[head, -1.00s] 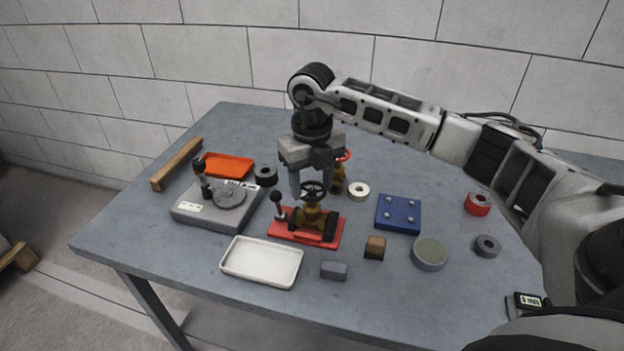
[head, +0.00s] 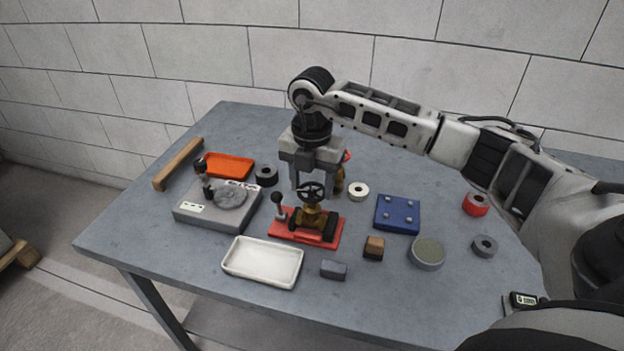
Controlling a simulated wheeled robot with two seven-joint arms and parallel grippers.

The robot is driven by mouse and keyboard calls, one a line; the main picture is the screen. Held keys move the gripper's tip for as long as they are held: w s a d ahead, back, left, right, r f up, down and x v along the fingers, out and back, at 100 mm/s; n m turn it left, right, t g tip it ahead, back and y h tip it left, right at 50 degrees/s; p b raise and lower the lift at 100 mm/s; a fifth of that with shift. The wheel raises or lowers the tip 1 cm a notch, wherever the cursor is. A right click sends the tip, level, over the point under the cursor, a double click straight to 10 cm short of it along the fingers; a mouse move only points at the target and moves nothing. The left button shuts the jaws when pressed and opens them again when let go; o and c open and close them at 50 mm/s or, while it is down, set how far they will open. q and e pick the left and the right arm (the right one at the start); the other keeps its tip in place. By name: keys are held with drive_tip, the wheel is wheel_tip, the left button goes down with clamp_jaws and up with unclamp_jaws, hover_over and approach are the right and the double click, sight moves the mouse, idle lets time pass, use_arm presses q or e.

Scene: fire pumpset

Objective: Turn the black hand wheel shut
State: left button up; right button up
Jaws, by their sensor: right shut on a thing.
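The black hand wheel (head: 311,190) sits on top of a brass valve (head: 311,215), which is mounted on a red base plate (head: 290,236) near the middle of the table. My right gripper (head: 311,189) points straight down from above, with its fingers at the wheel. It is shut on the hand wheel; the far side of the wheel and part of the finger contact are hard to see. A lever with a black knob (head: 278,198) stands at the left of the same base plate. My left gripper is not in the view.
A white tray (head: 262,279) lies in front of the valve. A grey box with a disc (head: 190,212) and an orange tray (head: 228,158) are at left. A blue block (head: 397,225) is at right. A brass fitting (head: 339,181) stands close behind my right gripper.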

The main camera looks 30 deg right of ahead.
drive_tip(key=shift+m, duration=0.6)
drive_tip(key=o, duration=1)
drive_tip(key=shift+r, duration=0.1)
wheel_tip(320, 180, up, 16)
drive_tip(key=shift+f, duration=0.1)
drive_tip(key=shift+s, duration=0.1)
